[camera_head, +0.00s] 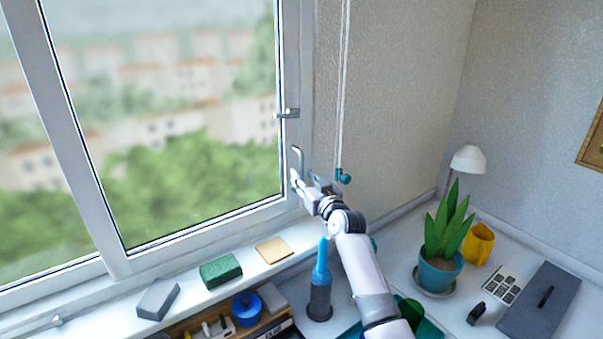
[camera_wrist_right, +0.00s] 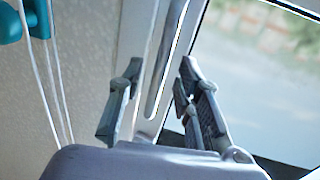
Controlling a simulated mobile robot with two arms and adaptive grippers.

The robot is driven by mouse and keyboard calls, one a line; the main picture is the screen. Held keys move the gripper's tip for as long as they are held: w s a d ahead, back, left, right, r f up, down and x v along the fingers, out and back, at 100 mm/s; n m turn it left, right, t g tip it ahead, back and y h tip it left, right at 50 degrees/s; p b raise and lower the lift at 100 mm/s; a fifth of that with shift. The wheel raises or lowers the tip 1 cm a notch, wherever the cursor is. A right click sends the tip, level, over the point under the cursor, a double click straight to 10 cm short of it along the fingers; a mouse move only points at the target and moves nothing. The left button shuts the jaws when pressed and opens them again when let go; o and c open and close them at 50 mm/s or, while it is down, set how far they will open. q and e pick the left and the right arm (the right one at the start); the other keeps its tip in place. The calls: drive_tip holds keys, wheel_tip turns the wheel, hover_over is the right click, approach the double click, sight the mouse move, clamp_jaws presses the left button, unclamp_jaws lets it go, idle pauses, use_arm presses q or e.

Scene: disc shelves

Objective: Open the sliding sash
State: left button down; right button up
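The sliding sash (camera_head: 292,60) is a white-framed window pane filling the left of the head view. A slim grey bar handle (camera_head: 297,154) stands upright on its right stile. My right gripper (camera_head: 303,180) is at the handle's lower end. In the right wrist view the handle (camera_wrist_right: 163,70) runs between the two spread fingers of my right gripper (camera_wrist_right: 160,92), with gaps showing on both sides. A small metal latch (camera_head: 288,113) sits on the frame above the handle. My left gripper is not in view.
A cord with a teal toggle (camera_head: 344,177) hangs just right of my right gripper. The sill holds a grey block (camera_head: 158,298), a green sponge (camera_head: 220,270) and a tan pad (camera_head: 272,250).

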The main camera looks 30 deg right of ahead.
drive_tip(key=shift+w, duration=1.1)
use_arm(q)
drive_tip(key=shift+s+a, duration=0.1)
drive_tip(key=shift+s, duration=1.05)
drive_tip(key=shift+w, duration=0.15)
use_arm(e)
drive_tip(key=c, duration=0.4)
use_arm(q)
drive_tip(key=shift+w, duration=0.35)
use_arm(e)
clamp_jaws()
